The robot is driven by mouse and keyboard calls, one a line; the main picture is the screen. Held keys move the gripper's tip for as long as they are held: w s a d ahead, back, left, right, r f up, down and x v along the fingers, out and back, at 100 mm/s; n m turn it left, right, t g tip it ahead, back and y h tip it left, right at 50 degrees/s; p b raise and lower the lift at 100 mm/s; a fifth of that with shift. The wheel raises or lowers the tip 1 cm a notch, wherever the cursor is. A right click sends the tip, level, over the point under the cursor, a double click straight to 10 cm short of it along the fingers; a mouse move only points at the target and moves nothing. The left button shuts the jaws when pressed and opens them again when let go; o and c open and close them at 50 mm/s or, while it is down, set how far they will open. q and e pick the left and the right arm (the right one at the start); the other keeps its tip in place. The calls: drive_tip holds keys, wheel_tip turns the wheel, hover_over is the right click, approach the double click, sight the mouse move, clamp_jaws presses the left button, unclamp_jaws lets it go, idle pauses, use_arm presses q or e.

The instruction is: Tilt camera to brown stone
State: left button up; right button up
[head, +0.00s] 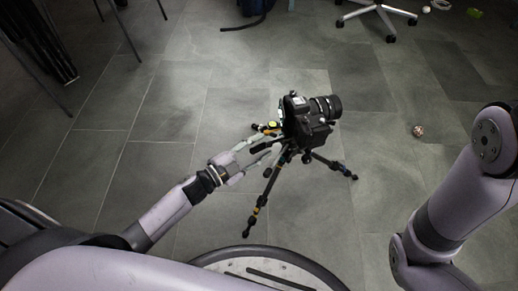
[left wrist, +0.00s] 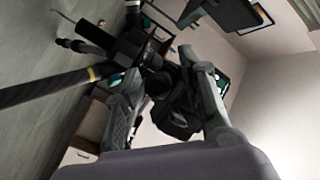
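A black camera (head: 307,119) sits on a small tripod (head: 262,190) standing on the floor, its lens (head: 325,107) pointing right and slightly up in the head view. The brown stone (head: 418,131) is a small round lump on the floor to the camera's right. My left gripper (head: 268,148) is at the left side of the tripod head. In the left wrist view, its fingers (left wrist: 160,72) are spread either side of a black handle (left wrist: 175,115), with no clear grip on it. The tripod's leg (left wrist: 45,90) shows at left there. My right gripper is out of view.
A chair base (head: 380,12) stands at the top right, with small items (head: 440,5) beside it. Dark chair or table legs (head: 40,45) are at the top left. The tiled floor around the tripod and stone is mostly clear.

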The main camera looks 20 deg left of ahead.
use_arm(q)
drive_tip(key=shift+c, duration=0.2)
clamp_jaws()
idle(0.3)
idle(0.4)
